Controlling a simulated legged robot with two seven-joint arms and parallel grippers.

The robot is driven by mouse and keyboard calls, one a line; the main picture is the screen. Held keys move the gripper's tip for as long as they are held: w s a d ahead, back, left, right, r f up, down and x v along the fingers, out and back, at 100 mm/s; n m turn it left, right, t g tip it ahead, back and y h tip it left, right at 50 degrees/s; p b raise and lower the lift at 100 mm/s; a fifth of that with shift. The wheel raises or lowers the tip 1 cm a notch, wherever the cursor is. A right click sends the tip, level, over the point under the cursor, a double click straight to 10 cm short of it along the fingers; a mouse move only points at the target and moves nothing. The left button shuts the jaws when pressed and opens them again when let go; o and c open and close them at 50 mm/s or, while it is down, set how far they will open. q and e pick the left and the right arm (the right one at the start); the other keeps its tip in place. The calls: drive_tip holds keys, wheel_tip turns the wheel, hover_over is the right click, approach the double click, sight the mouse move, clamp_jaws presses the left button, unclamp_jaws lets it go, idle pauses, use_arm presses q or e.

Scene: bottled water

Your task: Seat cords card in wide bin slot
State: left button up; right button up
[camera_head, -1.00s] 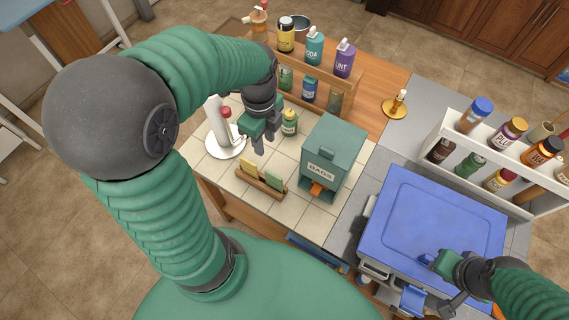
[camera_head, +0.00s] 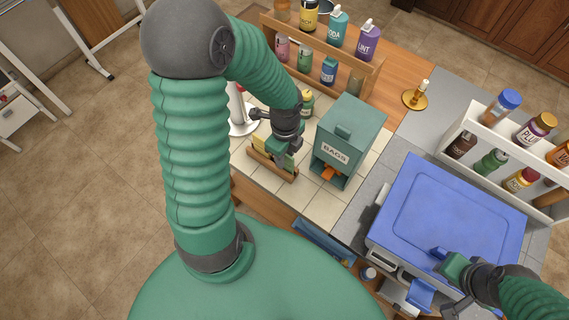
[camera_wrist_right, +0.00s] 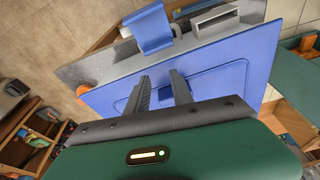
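A small wooden holder (camera_head: 262,170) on the tiled counter bears a yellow card (camera_head: 261,139) and a green card partly covered by my left gripper. No lettering on the cards can be read. My left gripper (camera_head: 283,158) is low over the holder, its fingers at the green card; whether they are closed on it is unclear. The blue-lidded bin (camera_head: 450,205) stands at the right, with pale slot-like frames (camera_head: 384,258) on its front. My right gripper (camera_wrist_right: 158,92) is open and empty over the blue lid, its two fingers apart.
A green BAGS box (camera_head: 350,140) stands just right of the holder. A white stand (camera_head: 240,118) is behind left. A wooden bottle rack (camera_head: 320,58) is at the back. A white bottle shelf (camera_head: 510,150) and a brass candlestick (camera_head: 418,96) are at the right.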

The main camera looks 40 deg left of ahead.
use_arm(q)
drive_tip(key=shift+w+d, duration=0.2)
drive_tip(key=shift+d, duration=0.05)
drive_tip(key=shift+c, duration=1)
drive_tip(key=shift+s+a, duration=0.1)
drive_tip(key=shift+a, duration=0.15)
drive_tip(key=c, duration=0.5)
drive_tip(key=shift+a, duration=0.2)
clamp_jaws()
drive_tip(key=shift+d, duration=0.15)
